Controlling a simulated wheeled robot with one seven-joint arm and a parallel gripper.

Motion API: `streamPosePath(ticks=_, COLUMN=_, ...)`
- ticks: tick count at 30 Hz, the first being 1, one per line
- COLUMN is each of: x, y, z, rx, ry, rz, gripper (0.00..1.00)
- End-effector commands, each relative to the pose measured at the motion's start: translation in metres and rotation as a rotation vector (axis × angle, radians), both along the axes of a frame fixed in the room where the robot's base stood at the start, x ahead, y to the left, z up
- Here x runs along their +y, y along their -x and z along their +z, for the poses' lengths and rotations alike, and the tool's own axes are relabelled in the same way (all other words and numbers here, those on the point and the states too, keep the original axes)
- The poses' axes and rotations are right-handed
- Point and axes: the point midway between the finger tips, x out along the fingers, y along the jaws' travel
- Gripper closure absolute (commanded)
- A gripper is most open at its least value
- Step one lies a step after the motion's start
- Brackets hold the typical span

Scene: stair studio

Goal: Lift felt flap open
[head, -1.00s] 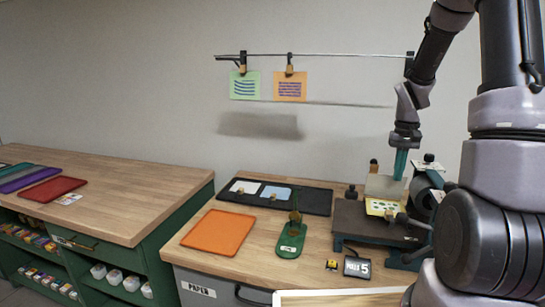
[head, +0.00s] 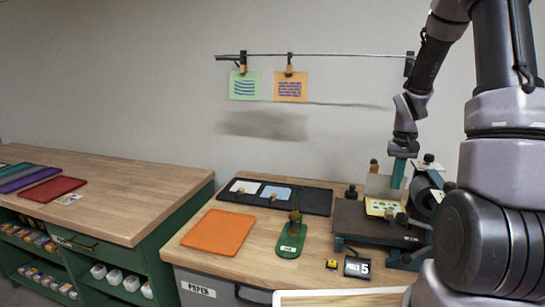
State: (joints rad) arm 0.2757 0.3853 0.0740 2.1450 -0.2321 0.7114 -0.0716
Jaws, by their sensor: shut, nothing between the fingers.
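The felt flap (head: 383,186) is a pale grey sheet standing upright at the back of the small press (head: 352,219) in the head view. A yellow printed sheet with dark marks (head: 381,207) lies on the press bed in front of it. My gripper (head: 397,185) has teal fingers and points down at the flap's upper right edge. It is shut with nothing between its fingers. Its tips are partly hidden behind or against the flap, so I cannot tell whether they touch it.
A roller with a dark frame (head: 427,187) stands close to the right of my gripper. Two cards hang from a rail (head: 325,54) above.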

Motion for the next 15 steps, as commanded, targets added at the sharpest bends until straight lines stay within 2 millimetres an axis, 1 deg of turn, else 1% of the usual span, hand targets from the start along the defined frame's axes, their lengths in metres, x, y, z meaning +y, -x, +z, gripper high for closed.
streamPosePath(ticks=5, x=-0.001, y=-0.003, z=-0.001, rx=-0.001, ry=0.000, rz=0.000, gripper=1.00)
streamPosePath(ticks=15, x=-0.006, y=-0.020, z=0.000, rx=0.000, ry=0.000, rz=-0.001, gripper=1.00)
